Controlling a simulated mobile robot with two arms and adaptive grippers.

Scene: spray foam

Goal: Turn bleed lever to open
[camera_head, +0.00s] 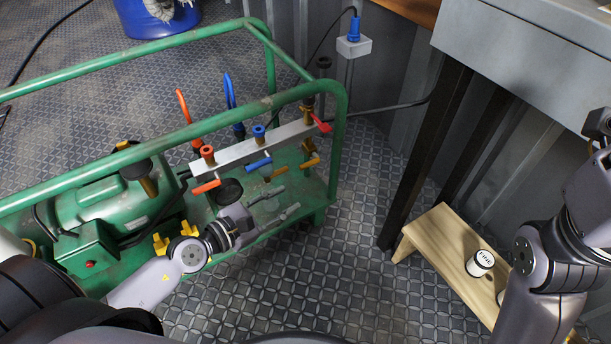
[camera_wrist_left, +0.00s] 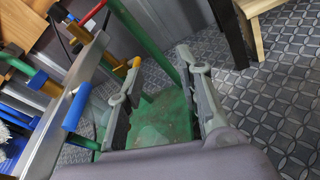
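A grey manifold bar (camera_head: 245,152) on the green machine carries several coloured handles. They include an orange-red lever (camera_head: 206,187), a blue lever (camera_head: 258,164), a yellow lever (camera_head: 310,163) and a small red lever (camera_head: 321,124) at the bar's far end. I cannot tell from a label which is the bleed lever. My left gripper (camera_head: 290,198) is open and empty, below and in front of the bar. In the left wrist view its fingers (camera_wrist_left: 159,60) are spread, with the yellow lever (camera_wrist_left: 129,68) close by the left fingertip; contact is unclear. The blue lever (camera_wrist_left: 76,107) is left of the fingers.
Green tube rails (camera_head: 150,140) frame the machine, and a green post rises beyond my left fingers. A wooden bench (camera_head: 440,235) with a white can (camera_head: 480,262) stands at right, beside a dark-legged table (camera_head: 540,45). Only my right arm's links show clearly at right.

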